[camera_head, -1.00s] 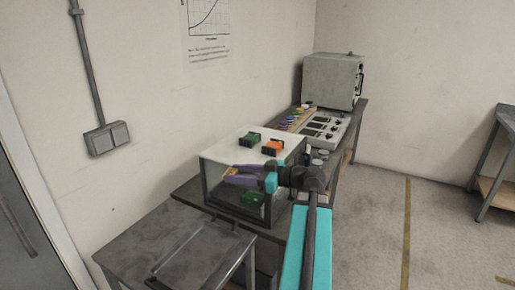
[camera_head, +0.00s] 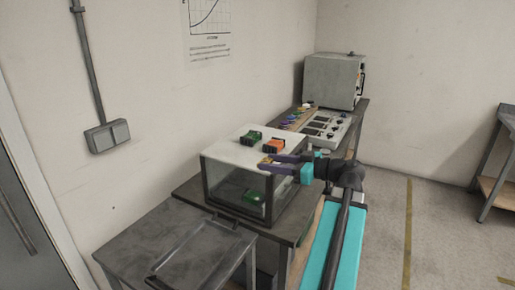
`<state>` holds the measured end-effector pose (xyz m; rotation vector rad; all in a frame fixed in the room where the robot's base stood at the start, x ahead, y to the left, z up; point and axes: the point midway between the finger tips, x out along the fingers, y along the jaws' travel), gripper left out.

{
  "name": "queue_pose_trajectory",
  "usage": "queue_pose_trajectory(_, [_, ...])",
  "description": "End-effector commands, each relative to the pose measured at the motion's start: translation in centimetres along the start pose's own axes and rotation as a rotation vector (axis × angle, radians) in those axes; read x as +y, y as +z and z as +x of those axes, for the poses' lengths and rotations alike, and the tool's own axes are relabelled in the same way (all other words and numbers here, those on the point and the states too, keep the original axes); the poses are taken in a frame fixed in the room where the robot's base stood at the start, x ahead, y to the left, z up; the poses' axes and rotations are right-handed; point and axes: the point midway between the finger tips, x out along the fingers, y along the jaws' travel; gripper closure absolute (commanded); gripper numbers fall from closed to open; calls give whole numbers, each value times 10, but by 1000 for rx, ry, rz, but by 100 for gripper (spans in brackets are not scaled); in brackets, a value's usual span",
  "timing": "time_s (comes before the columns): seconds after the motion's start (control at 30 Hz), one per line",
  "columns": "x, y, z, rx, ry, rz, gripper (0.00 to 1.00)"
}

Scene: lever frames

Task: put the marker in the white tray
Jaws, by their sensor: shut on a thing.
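My gripper (camera_head: 268,164), with purple fingers, is at the right edge of the clear-sided case's white top. Its fingers are shut on a small yellowish thing (camera_head: 265,162) at their tips. That thing is mostly hidden by the fingers, and I cannot tell if it is the marker. No other marker can be made out for sure. I see no clearly white tray; a grey, shallow tray (camera_head: 160,269) lies on the low table at the lower left.
The case (camera_head: 222,151) bears a green block (camera_head: 251,137) and an orange block (camera_head: 272,146); another green block (camera_head: 254,196) shows through its front. Behind are a control panel (camera_head: 325,126), small coloured things (camera_head: 293,119) and a grey cabinet (camera_head: 333,80).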

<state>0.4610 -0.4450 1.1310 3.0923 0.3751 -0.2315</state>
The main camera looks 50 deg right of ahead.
Motion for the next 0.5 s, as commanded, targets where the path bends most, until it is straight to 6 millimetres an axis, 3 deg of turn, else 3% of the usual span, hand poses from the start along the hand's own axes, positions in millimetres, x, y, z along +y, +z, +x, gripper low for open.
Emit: queue_pose_trajectory(0.5, [47, -4, 52, 0, -1, 1, 78])
